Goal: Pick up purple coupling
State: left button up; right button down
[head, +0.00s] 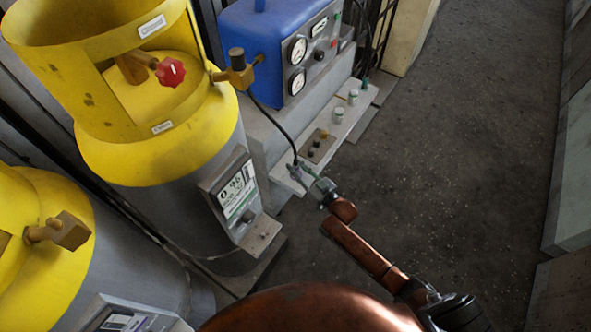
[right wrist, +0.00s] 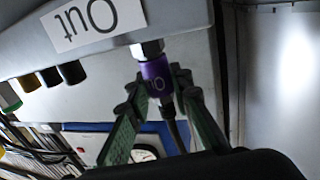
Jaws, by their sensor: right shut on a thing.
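The purple coupling (right wrist: 156,76) is in the right wrist view, just below a bright metal fitting on the grey panel labelled "Out". Part of its white lettering shows, and a dark hose leads away below it. My right gripper (right wrist: 158,88) has its green fingers on both sides of the coupling and is shut on it. The coupling still sits against the metal fitting. In the head view my right gripper (head: 318,186) is at the near end of the low grey shelf. The coupling is too small to make out there. My left gripper is not in view.
Two yellow-topped cylinders (head: 165,150) stand at the left. A blue machine with gauges (head: 268,40) stands behind the shelf (head: 347,118). A black hose (head: 268,108) runs down to the shelf's near end. The dark floor (head: 470,120) at right is clear.

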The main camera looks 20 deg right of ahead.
aim_at(297, 163)
jog(key=shift+r, duration=0.15)
jog(key=shift+r, duration=0.25)
jog(key=r, duration=0.1)
jog(key=r+p, duration=0.2)
jog(key=shift+s+r, duration=0.3)
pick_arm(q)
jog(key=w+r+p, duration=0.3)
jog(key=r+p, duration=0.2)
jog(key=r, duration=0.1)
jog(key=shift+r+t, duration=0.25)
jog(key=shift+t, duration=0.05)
pick_arm(e)
jog(key=s+a+r, duration=0.3)
jog(key=s+r, duration=0.5)
jog(key=s, duration=0.5)
jog(key=shift+r, duration=0.35)
jog(key=shift+a, duration=0.1)
